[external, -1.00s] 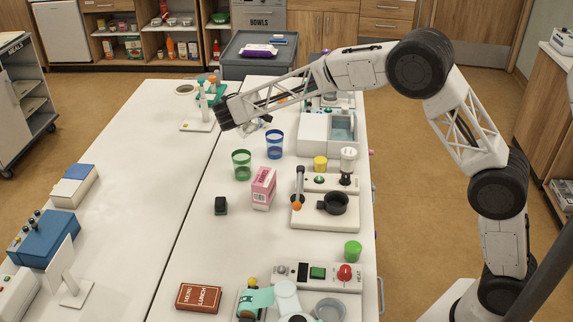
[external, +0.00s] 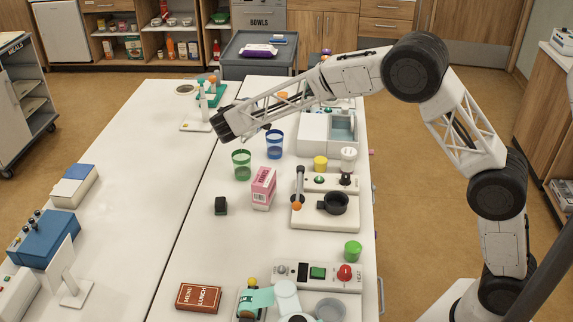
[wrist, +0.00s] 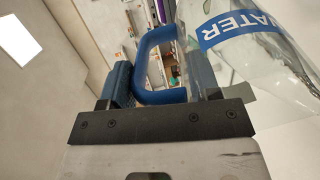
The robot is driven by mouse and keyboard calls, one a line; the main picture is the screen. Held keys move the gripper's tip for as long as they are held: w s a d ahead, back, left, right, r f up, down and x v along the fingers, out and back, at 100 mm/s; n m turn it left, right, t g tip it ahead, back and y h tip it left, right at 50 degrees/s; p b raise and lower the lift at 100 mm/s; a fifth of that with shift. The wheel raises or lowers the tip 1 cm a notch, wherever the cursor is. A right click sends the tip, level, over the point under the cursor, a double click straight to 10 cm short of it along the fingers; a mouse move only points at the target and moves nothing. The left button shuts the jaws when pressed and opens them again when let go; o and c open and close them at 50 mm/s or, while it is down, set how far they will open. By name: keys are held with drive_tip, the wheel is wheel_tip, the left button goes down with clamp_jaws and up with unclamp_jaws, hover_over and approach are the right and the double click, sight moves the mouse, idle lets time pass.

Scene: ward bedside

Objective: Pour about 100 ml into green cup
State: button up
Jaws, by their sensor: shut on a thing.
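The green cup (external: 241,166) stands on the white table in the external view, left of a blue cup (external: 274,146). In the wrist view, my gripper (wrist: 160,85) is shut on the blue handle (wrist: 152,42) of a clear jug (wrist: 265,48) labelled WATER. In the external view, my gripper (external: 229,124) is above and slightly left of the green cup. The jug is mostly hidden behind my wrist there, so I cannot tell its tilt or whether water is leaving it. The water level in the green cup is not clear.
A pink carton (external: 263,188) stands just in front of the cups, with a small dark block (external: 221,206) to its left. A hot-plate station (external: 325,212) is to the right. The left table (external: 130,160) has wide bare space.

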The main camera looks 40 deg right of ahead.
drive_tip(key=shift+s+a+f+t+h, duration=0.15)
drive_tip(key=shift+s+a+t+h, duration=0.15)
drive_tip(key=shift+s+a+h, duration=0.4)
idle(1.4)
drive_tip(key=shift+w+a, duration=0.1)
drive_tip(key=shift+w, duration=0.05)
idle(0.6)
drive_tip(key=d, duration=0.1)
drive_tip(key=w+d+r+g+y, duration=0.1)
drive_tip(key=w+d+y, duration=0.1)
drive_tip(key=shift+w+d+r, duration=0.1)
drive_tip(key=shift+r, duration=0.2)
drive_tip(key=shift+w+d+r+g+y, duration=0.25)
drive_tip(key=shift+d+r+g+y, duration=0.1)
drive_tip(key=shift+g+y, duration=0.2)
drive_tip(key=shift+w+d+r+g+y, duration=0.15)
drive_tip(key=shift+w+d+g+y, duration=0.2)
drive_tip(key=shift+d+y, duration=0.15)
idle(1.7)
